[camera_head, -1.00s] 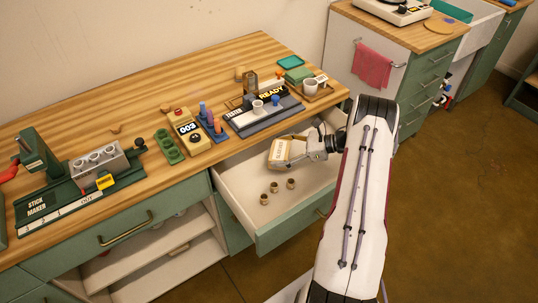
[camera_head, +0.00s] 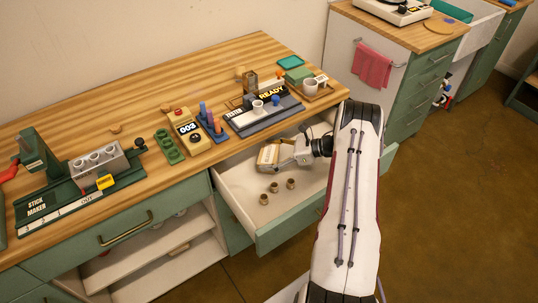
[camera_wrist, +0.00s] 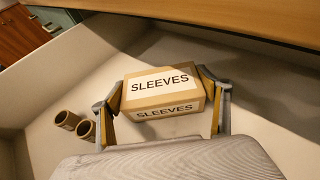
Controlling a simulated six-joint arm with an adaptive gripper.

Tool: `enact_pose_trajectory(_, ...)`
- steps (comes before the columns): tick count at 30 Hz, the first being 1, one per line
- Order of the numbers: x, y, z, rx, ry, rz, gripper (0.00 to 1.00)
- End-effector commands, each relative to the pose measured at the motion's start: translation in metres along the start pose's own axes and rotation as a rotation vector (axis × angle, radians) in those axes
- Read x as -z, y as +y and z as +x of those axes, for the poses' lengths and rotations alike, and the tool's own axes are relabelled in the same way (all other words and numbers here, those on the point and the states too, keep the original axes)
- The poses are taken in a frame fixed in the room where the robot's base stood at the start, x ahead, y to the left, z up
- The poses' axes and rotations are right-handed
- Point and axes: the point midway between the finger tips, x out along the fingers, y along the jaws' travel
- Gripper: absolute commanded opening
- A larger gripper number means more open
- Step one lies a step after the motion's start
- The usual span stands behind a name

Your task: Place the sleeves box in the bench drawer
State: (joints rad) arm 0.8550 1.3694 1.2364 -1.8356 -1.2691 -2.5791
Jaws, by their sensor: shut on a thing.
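The sleeves box (camera_wrist: 163,88) is a small tan cardboard box with white labels reading SLEEVES. It also shows in the head view (camera_head: 268,157), inside the open bench drawer (camera_head: 240,199). My gripper (camera_wrist: 163,100) is shut on the box, one finger on each side of it; in the head view my gripper (camera_head: 281,157) reaches into the drawer from the right. The drawer floor (camera_wrist: 60,155) shows around the box in the wrist view. I cannot tell whether the box touches the floor.
The wooden bench top (camera_head: 200,85) overhangs the drawer's back. The drawer's front left is clear.

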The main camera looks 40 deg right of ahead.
Motion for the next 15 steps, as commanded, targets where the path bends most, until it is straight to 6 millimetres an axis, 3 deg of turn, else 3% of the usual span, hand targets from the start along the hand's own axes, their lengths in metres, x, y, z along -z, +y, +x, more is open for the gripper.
enact_pose_trajectory(5, 0.0025, 0.0, 0.001, 0.0, 0.0, 0.0, 0.48)
enact_pose_trajectory(6, 0.0031, 0.0001, 0.0012, 0.0, 0.0, 0.0, 0.78)
enact_pose_trajectory(8, 0.0029, 0.0001, 0.0011, 0.0, 0.0, 0.0, 0.93)
enact_pose_trajectory(15, 0.0027, 0.0001, 0.001, 0.0, 0.0, 0.0, 0.93)
